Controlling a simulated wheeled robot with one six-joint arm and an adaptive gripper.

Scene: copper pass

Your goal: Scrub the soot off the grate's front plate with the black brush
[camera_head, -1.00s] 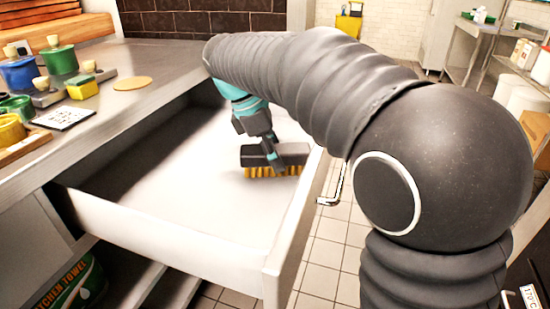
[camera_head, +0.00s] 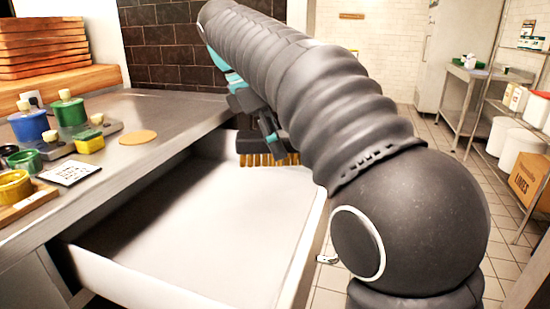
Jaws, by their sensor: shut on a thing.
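My gripper (camera_head: 262,128) is shut on the black brush (camera_head: 250,142), whose yellow bristles (camera_head: 262,160) point down. The brush is held above the far end of the open drawer. My arm hides part of the brush and much of the gripper. The grate and its front plate cannot be made out in this view.
The open white drawer (camera_head: 190,235) looks empty. Tiled floor lies at right.

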